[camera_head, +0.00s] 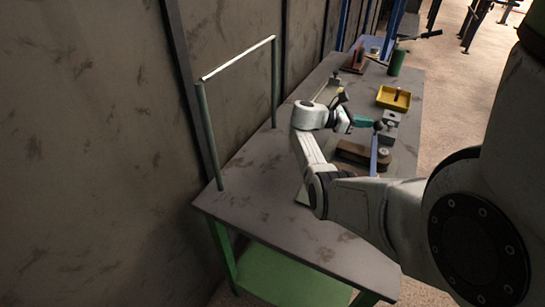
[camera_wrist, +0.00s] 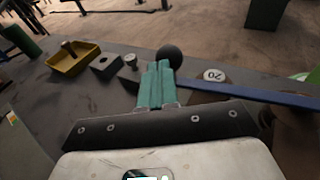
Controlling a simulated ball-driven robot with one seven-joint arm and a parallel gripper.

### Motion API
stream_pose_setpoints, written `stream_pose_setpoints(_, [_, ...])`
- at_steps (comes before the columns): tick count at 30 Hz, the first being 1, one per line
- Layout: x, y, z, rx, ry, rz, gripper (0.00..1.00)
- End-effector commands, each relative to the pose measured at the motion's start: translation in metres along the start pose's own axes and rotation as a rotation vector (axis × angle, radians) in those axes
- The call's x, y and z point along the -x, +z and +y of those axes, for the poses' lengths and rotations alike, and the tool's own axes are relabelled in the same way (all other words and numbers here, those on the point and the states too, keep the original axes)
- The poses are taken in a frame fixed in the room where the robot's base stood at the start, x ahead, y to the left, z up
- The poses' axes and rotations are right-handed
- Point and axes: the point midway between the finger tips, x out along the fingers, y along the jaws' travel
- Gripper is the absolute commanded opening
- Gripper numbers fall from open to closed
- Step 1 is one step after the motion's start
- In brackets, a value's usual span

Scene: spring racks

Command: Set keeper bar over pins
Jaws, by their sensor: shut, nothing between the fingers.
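My gripper (camera_wrist: 160,68) is shut and empty; its teal fingers meet in the wrist view. In the head view my gripper (camera_head: 365,121) is over the bench, left of a black ball knob (camera_head: 378,126). The knob also shows just beyond the fingertips in the wrist view (camera_wrist: 169,56); whether they touch it I cannot tell. A long blue bar (camera_wrist: 255,95) runs right from behind the fingers; in the head view it (camera_head: 374,158) lies at the knob's near side. I cannot make out which piece is the keeper bar, and no pins show clearly.
Grey blocks (camera_head: 391,118) stand right of the knob; one (camera_wrist: 105,66) has a hole. A yellow tray (camera_head: 394,98) and green cylinder (camera_head: 397,62) are farther back. A brown rounded piece (camera_head: 352,152) lies near the bar. The bench's near end (camera_head: 270,210) is clear.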

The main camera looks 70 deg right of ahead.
Motion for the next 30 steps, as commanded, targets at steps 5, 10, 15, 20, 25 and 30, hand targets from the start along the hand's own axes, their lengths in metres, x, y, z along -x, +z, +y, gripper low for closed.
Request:
stream_pose_setpoints(5, [-0.024,0.005,-0.006,-0.004,-0.021,0.000,0.00])
stream_pose_setpoints(10, [-0.041,0.008,-0.013,-0.017,-0.088,0.000,0.00])
stream_pose_setpoints(15, [-0.051,0.011,-0.018,-0.025,-0.127,0.001,0.00])
stream_pose_setpoints(20, [-0.056,0.011,-0.021,-0.028,-0.145,0.002,0.00])
stream_pose_setpoints(25, [-0.057,0.011,-0.022,-0.028,-0.150,0.002,0.00])
stream_pose_setpoints(30, [-0.057,0.010,-0.022,-0.027,-0.151,0.002,0.00])
